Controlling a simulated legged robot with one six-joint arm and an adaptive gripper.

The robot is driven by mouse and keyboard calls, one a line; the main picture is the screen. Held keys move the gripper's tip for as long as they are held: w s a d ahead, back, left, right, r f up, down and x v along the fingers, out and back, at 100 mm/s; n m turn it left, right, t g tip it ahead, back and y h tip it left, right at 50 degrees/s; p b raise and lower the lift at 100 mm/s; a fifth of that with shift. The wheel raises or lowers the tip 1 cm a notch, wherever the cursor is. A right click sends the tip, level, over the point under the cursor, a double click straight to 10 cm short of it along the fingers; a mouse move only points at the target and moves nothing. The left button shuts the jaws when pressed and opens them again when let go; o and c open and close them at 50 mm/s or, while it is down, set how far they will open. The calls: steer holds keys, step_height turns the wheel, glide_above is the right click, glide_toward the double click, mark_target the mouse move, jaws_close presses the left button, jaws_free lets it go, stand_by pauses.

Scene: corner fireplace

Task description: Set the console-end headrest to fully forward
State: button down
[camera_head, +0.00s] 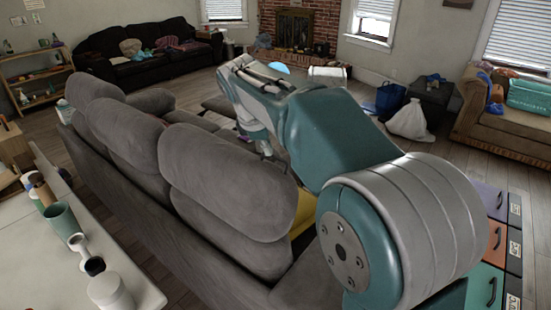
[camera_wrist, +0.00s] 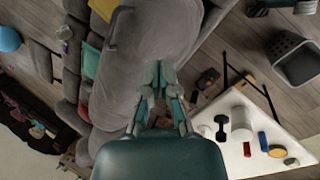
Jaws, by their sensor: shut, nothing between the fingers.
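The grey sofa shows three padded headrests in the head view: a near one (camera_head: 228,190), a middle one (camera_head: 128,137) and a far one (camera_head: 88,92). They rise above the sofa back. I cannot tell from the frames which is the console-end one, or its exact tilt. My arm covers part of the seats beyond the near headrest. In the wrist view, my gripper (camera_wrist: 161,76) is shut and empty, in front of grey sofa upholstery (camera_wrist: 150,38). I cannot tell whether the fingertips touch it.
A white table (camera_head: 130,285) with cups and jars stands behind the sofa; its top also shows in the wrist view (camera_wrist: 240,160). Coloured drawers (camera_head: 484,285) stand at the right. A white bag (camera_head: 409,121) sits on the floor beyond my arm. A dark bin (camera_wrist: 296,60) appears in the wrist view.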

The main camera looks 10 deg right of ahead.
steer(key=w+a+f+n+t+h, duration=0.1)
steer(key=w+a+f+n+h, duration=0.15)
steer(key=n, duration=0.95)
glide_toward(275, 172)
steer(key=f, duration=0.1)
steer(key=d+f, duration=0.1)
steer(key=shift+w+d+f+t, duration=0.1)
steer(key=shift+d+f+t, duration=0.15)
steer(key=shift+f+t, duration=0.1)
steer(key=shift+w+d+f+y, duration=0.15)
steer(key=shift+w+d+f, duration=0.1)
steer(key=shift+w+d, duration=0.35)
steer(key=shift+w+d+f+y, duration=0.1)
steer(key=shift+w+d+f, duration=0.2)
steer(key=shift+w+d, duration=0.65)
steer(key=shift+w, duration=0.05)
